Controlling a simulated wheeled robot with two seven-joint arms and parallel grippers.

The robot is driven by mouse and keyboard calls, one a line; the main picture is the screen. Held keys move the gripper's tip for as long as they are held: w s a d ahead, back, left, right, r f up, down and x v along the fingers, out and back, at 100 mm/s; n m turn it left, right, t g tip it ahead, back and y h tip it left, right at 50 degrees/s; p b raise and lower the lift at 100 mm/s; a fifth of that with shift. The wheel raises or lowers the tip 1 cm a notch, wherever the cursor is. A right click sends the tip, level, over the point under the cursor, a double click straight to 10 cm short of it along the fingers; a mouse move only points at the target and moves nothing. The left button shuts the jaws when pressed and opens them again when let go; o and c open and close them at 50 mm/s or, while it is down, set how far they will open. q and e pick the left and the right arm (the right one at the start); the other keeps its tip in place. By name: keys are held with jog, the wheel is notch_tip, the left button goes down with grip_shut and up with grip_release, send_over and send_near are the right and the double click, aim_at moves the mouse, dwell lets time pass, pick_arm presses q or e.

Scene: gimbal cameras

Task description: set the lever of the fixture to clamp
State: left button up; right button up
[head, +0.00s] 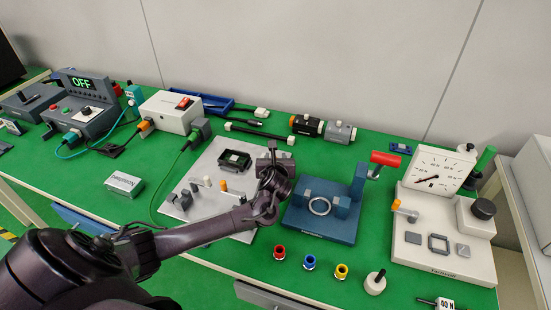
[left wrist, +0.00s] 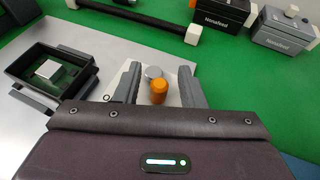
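The fixture is a light grey plate (head: 205,215) in the middle of the table, with a black square nest (head: 235,159) on it. In the head view my left gripper (head: 272,165) hides this knob. My right gripper is in neither view.
A blue vise-like device (head: 322,232) with a red handle stands close right of my gripper. Farther right is a white gauge device (head: 440,255). A white box (head: 170,112) and dark connectors (head: 307,124) stand behind. Small coloured rings lie in front.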

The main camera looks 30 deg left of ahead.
pick_arm(q)
jog(key=v, duration=0.7)
jog(key=shift+s+d+r+p, duration=0.1)
jog(key=shift+s+d+p, duration=0.1)
jog(key=shift+s+p, duration=0.15)
jog(key=shift+r, duration=0.1)
